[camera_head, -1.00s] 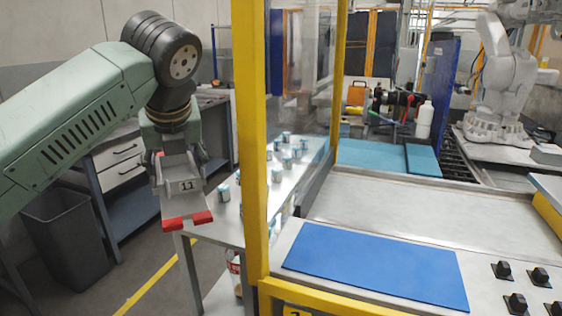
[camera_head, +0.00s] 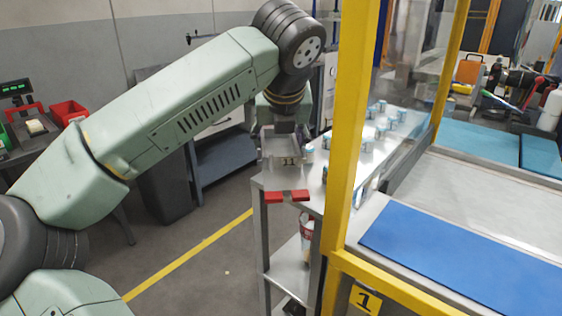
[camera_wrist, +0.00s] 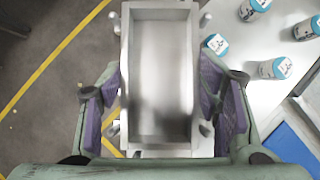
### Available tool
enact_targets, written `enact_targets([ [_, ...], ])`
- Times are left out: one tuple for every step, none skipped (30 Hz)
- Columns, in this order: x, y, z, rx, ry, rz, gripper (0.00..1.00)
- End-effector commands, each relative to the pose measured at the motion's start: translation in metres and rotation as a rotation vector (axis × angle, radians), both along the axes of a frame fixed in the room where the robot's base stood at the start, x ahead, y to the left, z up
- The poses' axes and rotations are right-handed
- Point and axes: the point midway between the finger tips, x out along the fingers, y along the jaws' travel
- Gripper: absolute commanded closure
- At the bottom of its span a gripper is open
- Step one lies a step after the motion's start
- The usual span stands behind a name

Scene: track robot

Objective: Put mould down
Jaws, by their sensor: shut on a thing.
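The mould is a grey metal box, open at the top, marked 11, with red feet or handles at its front in the head view (camera_head: 281,165). In the wrist view the mould (camera_wrist: 160,75) looks empty, with pins at its sides. My gripper (camera_wrist: 162,108) is shut on the mould, its purple-padded fingers on both sides of it. In the head view my gripper (camera_head: 286,134) hangs at the left end of a grey metal table (camera_head: 272,182). I cannot tell whether the mould touches the table top.
Several small white and blue cups (camera_head: 368,142) stand on the table right of the mould. A yellow post (camera_head: 358,130) rises in front of the table. A blue mat (camera_head: 450,250) lies on the bench at right. Open floor (camera_head: 215,240) lies to the left.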

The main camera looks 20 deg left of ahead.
Motion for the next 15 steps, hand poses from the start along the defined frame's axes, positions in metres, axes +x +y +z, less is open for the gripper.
enact_targets([
  [0.000,0.000,-0.012,-0.001,0.000,-0.001,0.92],
  [0.000,0.000,-0.017,0.000,0.000,-0.001,0.92],
  [0.000,0.000,-0.024,0.000,0.000,-0.001,0.92],
  [0.000,0.000,-0.029,-0.001,0.000,-0.001,0.92],
  [0.000,0.000,-0.033,-0.001,0.000,-0.001,0.92],
  [0.000,0.000,-0.037,0.001,-0.001,-0.001,0.92],
  [0.000,0.000,-0.038,0.001,-0.001,-0.001,0.92],
  [0.000,0.000,-0.039,0.001,-0.001,-0.001,0.92],
  [0.000,0.000,-0.039,0.001,-0.002,-0.001,0.92],
  [0.000,0.000,-0.038,0.001,-0.002,-0.001,0.92],
  [0.000,0.000,-0.038,0.001,-0.002,-0.001,0.92],
  [0.000,0.000,-0.038,0.001,-0.002,-0.001,0.92],
  [0.000,0.000,-0.038,0.001,-0.002,-0.001,0.92],
  [0.000,0.000,-0.038,0.001,-0.002,-0.001,0.92],
  [0.000,0.000,-0.038,0.001,-0.002,-0.001,0.92],
])
